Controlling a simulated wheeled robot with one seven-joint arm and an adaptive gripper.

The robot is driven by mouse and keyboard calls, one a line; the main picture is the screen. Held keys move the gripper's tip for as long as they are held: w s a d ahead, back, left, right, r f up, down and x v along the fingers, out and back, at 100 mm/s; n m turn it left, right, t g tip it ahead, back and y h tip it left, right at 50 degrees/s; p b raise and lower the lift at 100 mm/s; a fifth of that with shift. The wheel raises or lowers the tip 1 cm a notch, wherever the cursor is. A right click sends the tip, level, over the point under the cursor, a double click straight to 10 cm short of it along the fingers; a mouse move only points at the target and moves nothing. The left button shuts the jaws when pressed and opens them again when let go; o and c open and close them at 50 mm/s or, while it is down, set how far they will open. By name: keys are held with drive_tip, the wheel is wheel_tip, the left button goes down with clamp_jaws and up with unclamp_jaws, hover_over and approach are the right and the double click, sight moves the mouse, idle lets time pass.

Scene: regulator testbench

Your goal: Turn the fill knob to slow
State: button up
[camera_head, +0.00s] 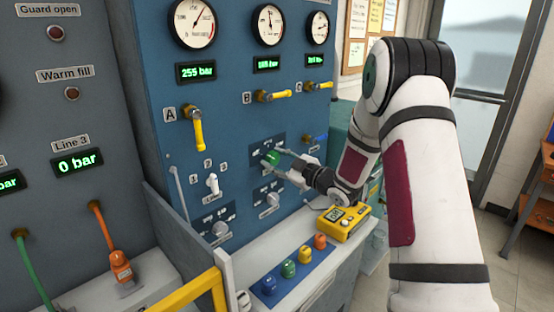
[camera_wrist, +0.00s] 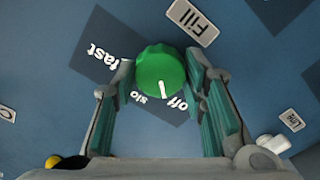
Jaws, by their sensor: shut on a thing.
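The green fill knob (camera_head: 272,158) sits on a dark plate on the blue panel. In the wrist view the knob (camera_wrist: 160,68) has a white pointer line that points down, between the "slo" and "off" marks, a little nearer "off". The "fast" mark (camera_wrist: 100,60) is to the left. A "Fill" label (camera_wrist: 194,22) is above the knob. My gripper (camera_wrist: 160,80) is shut on the knob, one finger on each side. In the head view my gripper (camera_head: 281,169) reaches the knob from the right. The end of the "slow" word is partly hidden.
Two grey knobs (camera_head: 272,199) sit below. A yellow meter (camera_head: 344,222) and several coloured caps (camera_head: 289,268) are on the ledge. A yellow rail (camera_head: 190,293) is in front.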

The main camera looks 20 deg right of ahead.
drive_tip(key=m+p, duration=0.2)
drive_tip(key=m, duration=0.3)
drive_tip(key=shift+m, duration=0.3)
drive_tip(key=shift+m+p, duration=0.85)
drive_tip(key=shift+m, duration=1.05)
drive_tip(key=o, duration=1.2)
drive_tip(key=shift+w, duration=0.1)
drive_tip(key=shift+c, duration=0.2)
drive_tip(key=v, duration=1.2)
